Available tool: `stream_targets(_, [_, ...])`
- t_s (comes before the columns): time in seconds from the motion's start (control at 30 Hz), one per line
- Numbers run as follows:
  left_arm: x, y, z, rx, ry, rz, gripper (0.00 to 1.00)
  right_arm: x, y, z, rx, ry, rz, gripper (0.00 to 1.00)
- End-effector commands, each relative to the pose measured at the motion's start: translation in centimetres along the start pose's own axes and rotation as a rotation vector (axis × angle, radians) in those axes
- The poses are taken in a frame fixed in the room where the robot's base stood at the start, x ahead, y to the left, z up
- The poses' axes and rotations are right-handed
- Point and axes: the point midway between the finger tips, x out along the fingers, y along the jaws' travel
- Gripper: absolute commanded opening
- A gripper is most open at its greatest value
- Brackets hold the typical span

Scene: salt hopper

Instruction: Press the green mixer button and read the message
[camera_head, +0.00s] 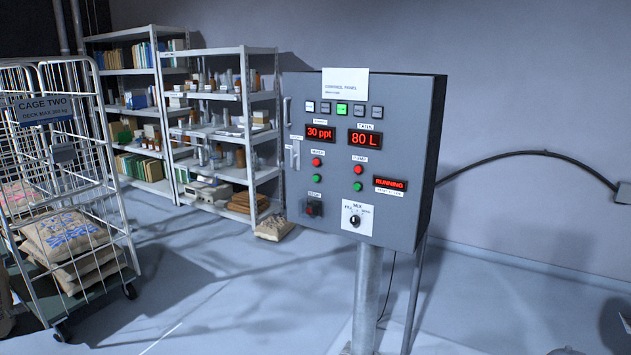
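A grey control panel (400,215) stands upright on a metal post. Its left button column has a small label, too blurred to read surely, above a red button (316,162) and a green button (316,178). A second column to the right has a red button (358,170) and a green button (358,187). A red-lit message display (390,184) at the lower right reads "RUNNING". Two other displays read "30 ppt" (320,133) and "80 L" (364,139). Neither of my grippers is in view.
One lamp (342,109) in the panel's top row is lit green. A wire cage (110,215) with sacks and shelves (215,96) stand left. Floor between them is mostly clear.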

Motion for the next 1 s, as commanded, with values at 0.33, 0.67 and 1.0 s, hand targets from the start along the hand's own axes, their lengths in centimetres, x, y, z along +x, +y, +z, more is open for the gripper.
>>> stream_targets(0.33, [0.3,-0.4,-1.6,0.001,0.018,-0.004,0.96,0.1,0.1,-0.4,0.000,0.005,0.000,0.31])
stream_targets(0.67, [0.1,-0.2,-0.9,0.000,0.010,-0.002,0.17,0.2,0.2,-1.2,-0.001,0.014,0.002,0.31])
stream_targets(1.0, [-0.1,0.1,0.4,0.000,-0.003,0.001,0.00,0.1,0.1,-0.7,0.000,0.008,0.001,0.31])
